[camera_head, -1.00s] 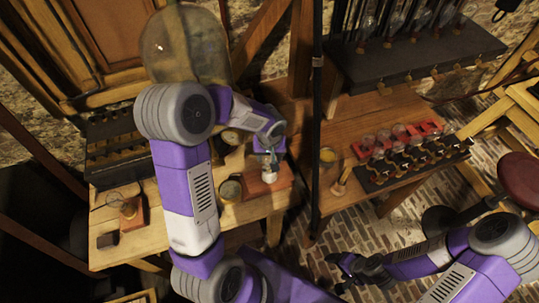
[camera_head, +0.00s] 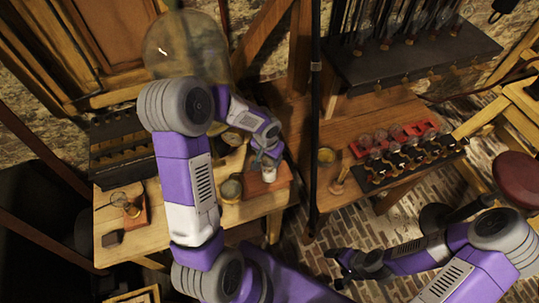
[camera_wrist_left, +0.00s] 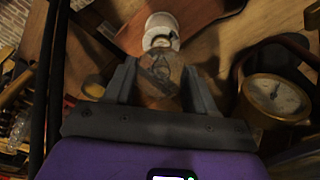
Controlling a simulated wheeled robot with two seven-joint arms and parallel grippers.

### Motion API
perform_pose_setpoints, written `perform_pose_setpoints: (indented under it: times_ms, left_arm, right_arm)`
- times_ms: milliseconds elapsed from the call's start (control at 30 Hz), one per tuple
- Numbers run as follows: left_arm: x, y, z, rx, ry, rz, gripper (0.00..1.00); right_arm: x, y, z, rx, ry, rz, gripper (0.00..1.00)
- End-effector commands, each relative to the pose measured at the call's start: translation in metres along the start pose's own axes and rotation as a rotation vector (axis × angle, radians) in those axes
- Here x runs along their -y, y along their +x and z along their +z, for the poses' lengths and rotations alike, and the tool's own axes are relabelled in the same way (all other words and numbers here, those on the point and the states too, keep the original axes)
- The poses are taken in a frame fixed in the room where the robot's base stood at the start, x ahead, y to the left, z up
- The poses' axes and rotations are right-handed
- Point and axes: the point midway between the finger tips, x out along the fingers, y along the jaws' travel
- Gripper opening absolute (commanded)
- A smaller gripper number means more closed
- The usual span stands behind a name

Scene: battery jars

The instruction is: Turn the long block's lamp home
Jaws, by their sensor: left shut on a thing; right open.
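The long block (camera_head: 282,181) is a reddish wooden base near the bench's right end, with a white lamp holder (camera_head: 268,174) on it. In the left wrist view the white holder (camera_wrist_left: 161,28) lies just beyond my fingertips. A clear glass lamp (camera_wrist_left: 160,66) sits between the fingers of my left gripper (camera_wrist_left: 160,85), which is shut on it. The lamp lines up with the holder, but I cannot tell how far it is seated. In the head view my left gripper (camera_head: 267,157) hides the lamp. My right gripper (camera_head: 338,265) is open and empty, low over the brick floor.
Round brass gauges (camera_head: 230,188) stand close left of the block; one dial (camera_wrist_left: 275,97) is near my left gripper. A smaller block with a bulb (camera_head: 131,210) is at the bench's left. A shelf with red and black racks (camera_head: 398,139) stands right, beyond a dark post (camera_head: 315,120).

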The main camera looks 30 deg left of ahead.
Motion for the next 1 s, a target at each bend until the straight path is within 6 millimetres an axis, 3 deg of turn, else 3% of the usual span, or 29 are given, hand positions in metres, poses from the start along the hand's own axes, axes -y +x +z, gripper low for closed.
perform_pose_setpoints:
  times_ms: [600,1000]
  left_arm:
    - [-0.001,-0.002,0.0,0.0,0.377,0.047,0.19]
    - [-0.001,0.0,0.0,-0.001,0.412,0.05,0.19]
  right_arm:
    - [0.011,-0.03,0.001,0.0,0.0,0.0,0.78]
    - [0.012,-0.031,0.001,0.0,0.0,0.0,0.78]
